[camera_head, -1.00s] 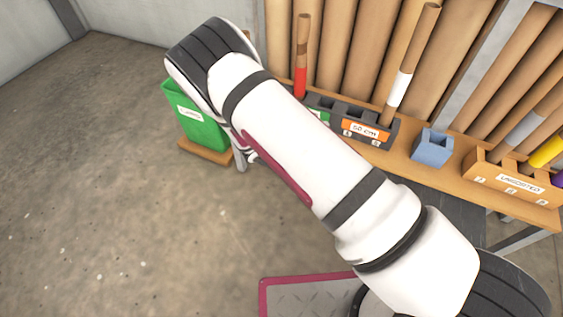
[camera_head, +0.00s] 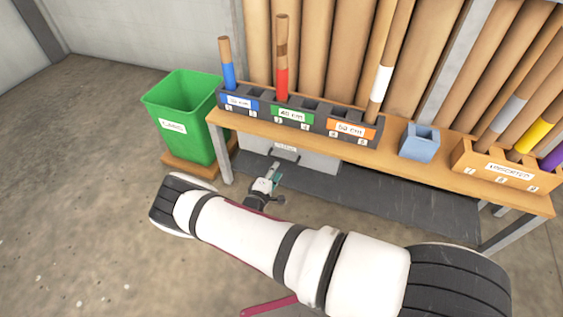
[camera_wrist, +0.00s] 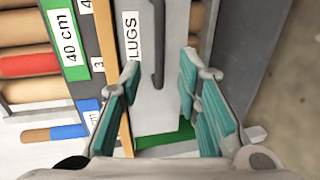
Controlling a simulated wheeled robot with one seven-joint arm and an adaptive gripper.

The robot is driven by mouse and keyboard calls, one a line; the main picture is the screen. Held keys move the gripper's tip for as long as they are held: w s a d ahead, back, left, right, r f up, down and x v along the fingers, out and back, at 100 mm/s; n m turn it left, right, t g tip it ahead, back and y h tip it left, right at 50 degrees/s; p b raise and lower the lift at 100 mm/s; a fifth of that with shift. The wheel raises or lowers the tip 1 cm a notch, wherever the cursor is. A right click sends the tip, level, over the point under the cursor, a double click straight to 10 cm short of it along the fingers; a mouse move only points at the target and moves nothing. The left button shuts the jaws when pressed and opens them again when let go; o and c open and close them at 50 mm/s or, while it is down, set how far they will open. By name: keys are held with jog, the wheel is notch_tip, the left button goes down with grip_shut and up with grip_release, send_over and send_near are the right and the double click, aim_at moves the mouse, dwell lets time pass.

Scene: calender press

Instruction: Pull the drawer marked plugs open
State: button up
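The grey drawer front (camera_head: 318,160) sits under the left part of the wooden bench top, with a small white label (camera_head: 286,147). In the wrist view the drawer front (camera_wrist: 172,105) carries a label (camera_wrist: 133,36) of which "LUGS" is readable, and a dark bar handle (camera_wrist: 158,45). My gripper (camera_head: 276,172) is in front of the drawer. In the wrist view my gripper (camera_wrist: 158,78) is open, with its teal finger pads apart. The handle appears between the fingers; I cannot tell whether either finger touches it. The drawer looks shut.
A green bin (camera_head: 190,140) stands left of the bench (camera_head: 395,162). On the bench are a dark rack (camera_head: 262,112) with coloured tubes, a blue box (camera_head: 419,142) and an orange rack (camera_head: 505,172). A dark lower surface (camera_head: 390,195) lies below. Open floor is at left.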

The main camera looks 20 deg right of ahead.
aim_at(283, 160)
jog(key=b+x, duration=0.2)
jog(key=x, duration=0.6)
jog(key=shift+w+d, duration=0.15)
jog(key=shift+d, duration=0.05)
grip_shut()
